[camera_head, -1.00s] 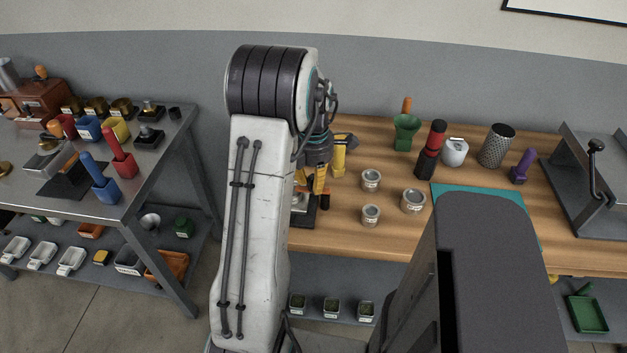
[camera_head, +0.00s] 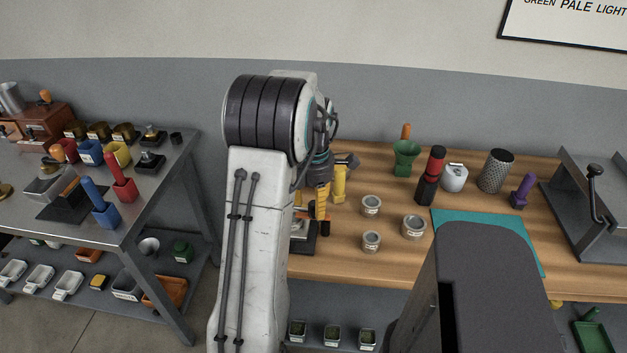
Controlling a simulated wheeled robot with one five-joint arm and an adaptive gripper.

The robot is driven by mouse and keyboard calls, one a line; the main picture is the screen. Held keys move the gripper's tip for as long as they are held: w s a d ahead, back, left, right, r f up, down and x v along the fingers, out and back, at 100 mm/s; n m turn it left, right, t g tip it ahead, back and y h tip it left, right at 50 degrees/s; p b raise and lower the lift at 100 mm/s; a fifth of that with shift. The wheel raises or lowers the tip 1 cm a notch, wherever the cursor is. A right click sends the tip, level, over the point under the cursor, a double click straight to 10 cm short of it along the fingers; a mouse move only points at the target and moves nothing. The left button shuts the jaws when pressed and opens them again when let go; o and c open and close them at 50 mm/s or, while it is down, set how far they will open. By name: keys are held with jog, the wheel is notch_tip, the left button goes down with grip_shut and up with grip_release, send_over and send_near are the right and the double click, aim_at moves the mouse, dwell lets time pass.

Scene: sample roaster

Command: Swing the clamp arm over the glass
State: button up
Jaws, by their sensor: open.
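My gripper (camera_head: 311,201) hangs down at the left end of the wooden table, mostly hidden behind my own white arm; its visible yellow finger points downward. I cannot make out the glass or the clamp arm for certain, nor whether my gripper touches anything.
Several grey tins (camera_head: 371,206) stand right of the gripper. Behind them are a green cup (camera_head: 405,157) and a red-black cylinder (camera_head: 430,177). A teal mat (camera_head: 480,225) lies farther right. A metal table (camera_head: 105,225) with colored scoops stands left, across a gap.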

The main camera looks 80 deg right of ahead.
aim_at(314, 203)
notch_tip(314, 203, up, 10)
dwell(0.5)
dwell(0.7)
